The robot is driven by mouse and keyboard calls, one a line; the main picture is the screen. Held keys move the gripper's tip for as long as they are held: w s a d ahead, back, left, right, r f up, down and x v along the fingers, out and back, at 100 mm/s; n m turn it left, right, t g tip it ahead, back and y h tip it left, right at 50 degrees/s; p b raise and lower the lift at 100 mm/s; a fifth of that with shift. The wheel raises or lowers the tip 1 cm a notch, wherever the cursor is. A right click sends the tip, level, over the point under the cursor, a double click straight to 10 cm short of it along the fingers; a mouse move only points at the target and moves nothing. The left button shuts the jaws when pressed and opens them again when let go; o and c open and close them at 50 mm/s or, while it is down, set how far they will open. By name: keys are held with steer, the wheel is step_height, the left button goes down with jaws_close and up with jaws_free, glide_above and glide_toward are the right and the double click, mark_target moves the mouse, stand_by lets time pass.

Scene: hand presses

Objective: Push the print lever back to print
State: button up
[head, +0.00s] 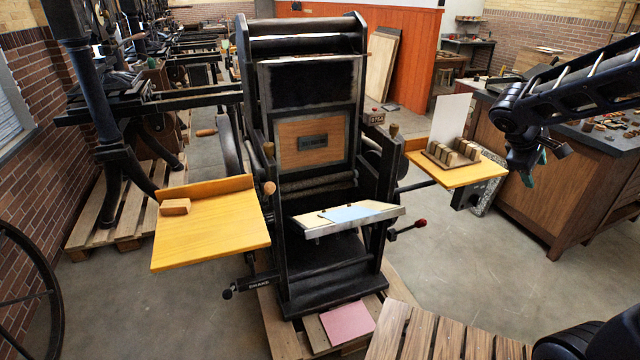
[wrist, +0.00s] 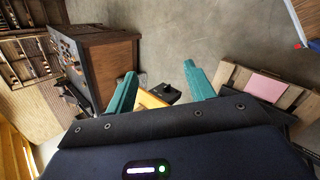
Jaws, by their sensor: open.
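The black hand press (head: 315,180) stands in the middle of the head view. A short dark lever with a red knob (head: 420,224) sticks out to the right of its frame, below the feed tray; the red knob shows at the right edge of the wrist view (wrist: 298,46). A black handle (head: 245,288) sticks out low on the press's left. I cannot tell which one is the print lever. My gripper (head: 528,175) hangs at the right of the head view, apart from the press and beyond the right side table. In the wrist view its teal fingers (wrist: 161,72) are apart with nothing between them.
A yellow side table (head: 215,230) holds a wooden block. Another (head: 485,176) holds a rack of blocks and a white sheet. A sloped tray (head: 345,216) carries blue paper. A pink sheet (head: 347,322) lies on the pallet. A wooden cabinet (head: 560,200) stands right; floor between is clear.

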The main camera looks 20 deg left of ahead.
steer(key=w+a+f+n+t, duration=0.1)
steer(key=w+a+n+t, duration=0.2)
steer(key=a, duration=0.5)
steer(key=w+a+f+n+t, duration=0.1)
steer(key=w+a+n+t, duration=0.1)
steer(key=a+n, duration=0.35)
steer(key=s+a+f+n+t+y, duration=0.1)
steer(key=a+f+n+t+y, duration=0.15)
steer(key=a, duration=0.85)
steer(key=s+a+f+n+t+y, duration=0.15)
steer(key=a+n, duration=0.25)
steer(key=a, duration=0.6)
steer(key=n+y, duration=1.3)
steer(key=n, duration=0.2)
glide_toward(270, 184)
steer(key=x, duration=0.4)
steer(key=f+x, duration=0.1)
steer(key=x, duration=0.3)
steer(key=f+x, duration=0.1)
steer(key=x, duration=0.3)
steer(key=shift+w+a, duration=0.25)
jaws_close()
